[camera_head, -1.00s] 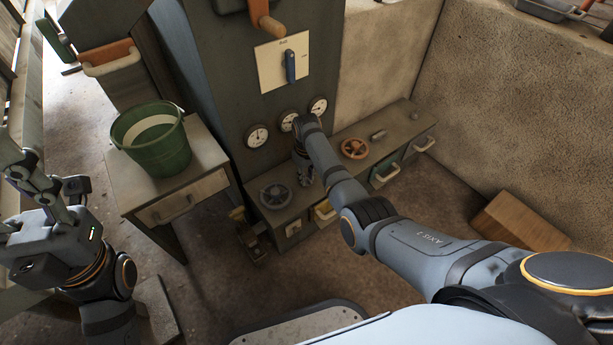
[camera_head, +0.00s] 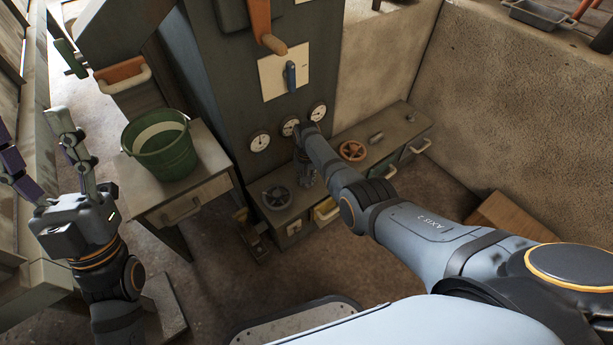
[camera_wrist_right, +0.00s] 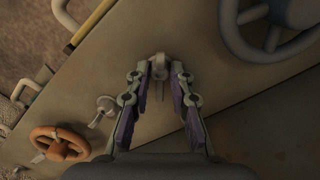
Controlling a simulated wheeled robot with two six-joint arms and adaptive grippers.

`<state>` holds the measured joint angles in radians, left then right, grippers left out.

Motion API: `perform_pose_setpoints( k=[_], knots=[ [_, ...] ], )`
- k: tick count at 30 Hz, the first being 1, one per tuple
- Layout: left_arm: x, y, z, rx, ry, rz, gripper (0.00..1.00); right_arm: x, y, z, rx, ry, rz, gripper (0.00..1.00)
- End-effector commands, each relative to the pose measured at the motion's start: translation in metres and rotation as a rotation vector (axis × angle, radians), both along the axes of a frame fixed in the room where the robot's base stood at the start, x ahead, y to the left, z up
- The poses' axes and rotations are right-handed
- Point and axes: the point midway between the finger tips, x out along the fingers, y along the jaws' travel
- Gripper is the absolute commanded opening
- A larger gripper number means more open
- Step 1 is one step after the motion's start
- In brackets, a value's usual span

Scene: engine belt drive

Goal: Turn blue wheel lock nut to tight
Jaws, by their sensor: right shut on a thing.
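The blue-grey hand wheel (camera_head: 277,197) lies flat on the low bench by the machine. It shows large at the top right of the right wrist view (camera_wrist_right: 275,35). A small grey upright piece, seemingly the lock nut (camera_wrist_right: 159,66), stands on the bench beside the wheel. My right gripper (camera_wrist_right: 160,77) is shut on it, fingertips at its sides. In the head view my right gripper (camera_head: 307,180) reaches down just right of the wheel, and the nut is hidden. My left gripper (camera_head: 38,140) is raised at the left, open and empty, fingers spread.
An orange hand wheel (camera_head: 352,150) and a small metal fitting (camera_head: 376,137) are on the same bench. Gauges and a blue-handled switch (camera_head: 290,77) are on the panel above. A green bucket (camera_head: 160,145) stands on a side table. A wooden box (camera_head: 510,217) lies at right.

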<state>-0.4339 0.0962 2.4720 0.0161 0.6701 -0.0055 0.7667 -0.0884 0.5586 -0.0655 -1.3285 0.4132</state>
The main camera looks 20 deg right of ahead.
Motion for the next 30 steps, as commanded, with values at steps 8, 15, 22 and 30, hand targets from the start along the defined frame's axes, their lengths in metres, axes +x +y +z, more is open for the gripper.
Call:
perform_pose_setpoints(
  k=[8, 15, 22, 30],
  knots=[
    [0.04, 0.003, -0.034, -0.009, 0.236, 0.012, 0.52, 0.001, 0.0, 0.001, -0.001, -0.001, -0.26, 0.0],
    [0.057, 0.004, -0.056, -0.013, 0.354, 0.016, 0.52, 0.001, 0.0, 0.0, 0.0, -0.002, -0.484, 0.0],
    [0.065, 0.005, -0.068, -0.014, 0.416, 0.017, 0.52, 0.001, 0.0, 0.0, 0.0, -0.002, -0.67, 0.0],
    [0.069, 0.005, -0.076, -0.015, 0.453, 0.019, 0.52, 0.001, 0.0, 0.0, 0.0, -0.004, -0.818, 0.0]
  ],
)
